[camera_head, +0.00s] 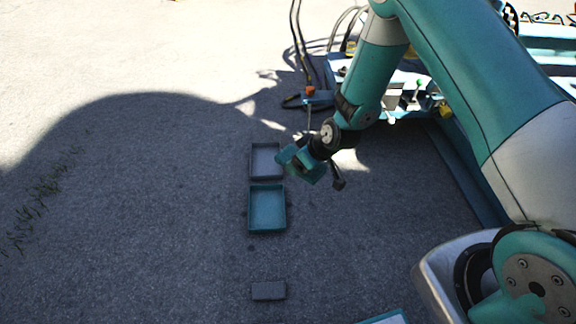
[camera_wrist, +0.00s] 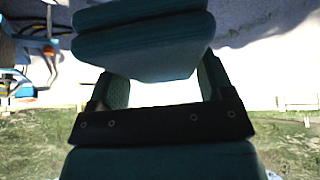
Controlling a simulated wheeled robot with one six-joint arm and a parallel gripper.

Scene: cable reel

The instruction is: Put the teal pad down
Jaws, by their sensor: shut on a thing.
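My gripper (camera_head: 303,164) hangs above the ground just right of the two trays. In the wrist view its two fingers (camera_wrist: 163,85) are shut on the teal pad (camera_wrist: 145,45), a dark teal block with rounded edges. In the head view the pad and the teal fingers are too alike to tell apart clearly. An open teal tray (camera_head: 267,231) lies below and left of my gripper and looks empty. An open grey tray (camera_head: 253,163) lies directly behind it, close to the gripper's left side, and also looks empty.
A dark grey block (camera_head: 268,290) lies on the asphalt in front of the trays. A bench with cables and parts (camera_head: 405,97) stands behind my arm at the upper right. The ground left of the trays is clear, with some grass (camera_head: 35,205) at far left.

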